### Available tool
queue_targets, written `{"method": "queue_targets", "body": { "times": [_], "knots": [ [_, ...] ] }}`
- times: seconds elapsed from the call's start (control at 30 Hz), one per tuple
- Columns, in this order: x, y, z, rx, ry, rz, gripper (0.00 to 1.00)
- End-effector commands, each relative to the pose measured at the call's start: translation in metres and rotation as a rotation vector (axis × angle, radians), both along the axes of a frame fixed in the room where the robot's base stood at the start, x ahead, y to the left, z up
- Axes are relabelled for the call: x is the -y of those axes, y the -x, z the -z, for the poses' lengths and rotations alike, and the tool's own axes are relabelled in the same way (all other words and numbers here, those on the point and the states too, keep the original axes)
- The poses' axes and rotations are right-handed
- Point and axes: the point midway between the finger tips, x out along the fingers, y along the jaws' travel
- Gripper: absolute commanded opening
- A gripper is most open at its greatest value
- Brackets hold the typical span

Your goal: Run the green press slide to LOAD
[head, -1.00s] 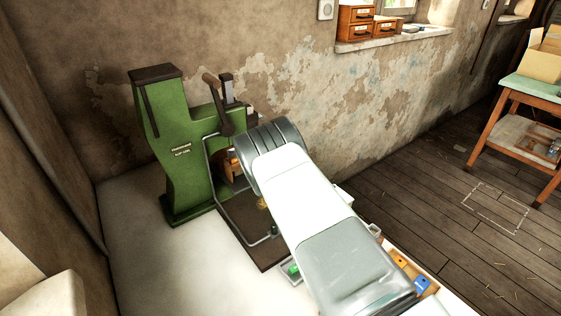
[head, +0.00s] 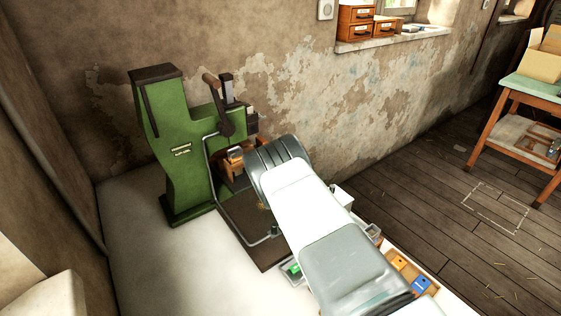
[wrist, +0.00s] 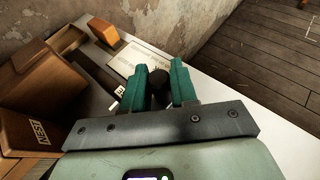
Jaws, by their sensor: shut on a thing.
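The green press (head: 178,145) stands at the left of the white bench in the head view, with a crank handle (head: 211,82) at its top. My gripper (wrist: 160,82) has teal fingers, closed on a dark round knob (wrist: 158,76) in the wrist view. My arm hides the gripper in the head view. Left of the fingers, a dark bar (wrist: 95,72) runs beside a pale plate (wrist: 124,65) with lettering too small to read. A brown block (wrist: 38,125) marked NEST is at the left. An orange block (wrist: 103,32) is near the bar's far end.
A bent grey rod frame (head: 232,225) stands over a dark base on the bench. A tray with orange and blue blocks (head: 398,263) lies at the bench's right. The bench's front left is clear. The wall is close behind.

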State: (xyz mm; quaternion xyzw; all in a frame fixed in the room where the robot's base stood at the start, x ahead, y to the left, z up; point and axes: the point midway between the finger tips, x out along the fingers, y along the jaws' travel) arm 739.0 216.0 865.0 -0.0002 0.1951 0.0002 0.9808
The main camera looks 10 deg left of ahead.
Motion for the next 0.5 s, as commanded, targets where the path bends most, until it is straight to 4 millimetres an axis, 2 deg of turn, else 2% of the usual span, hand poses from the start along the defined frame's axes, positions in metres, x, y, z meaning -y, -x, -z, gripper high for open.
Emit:
{"method": "queue_targets", "body": {
  "times": [0.3,0.5],
  "knots": [
    [0.001,0.001,0.0,0.0,0.0,0.0,0.0],
    [0.02,0.016,0.0,0.0,0.007,0.008,0.0]
  ]
}}
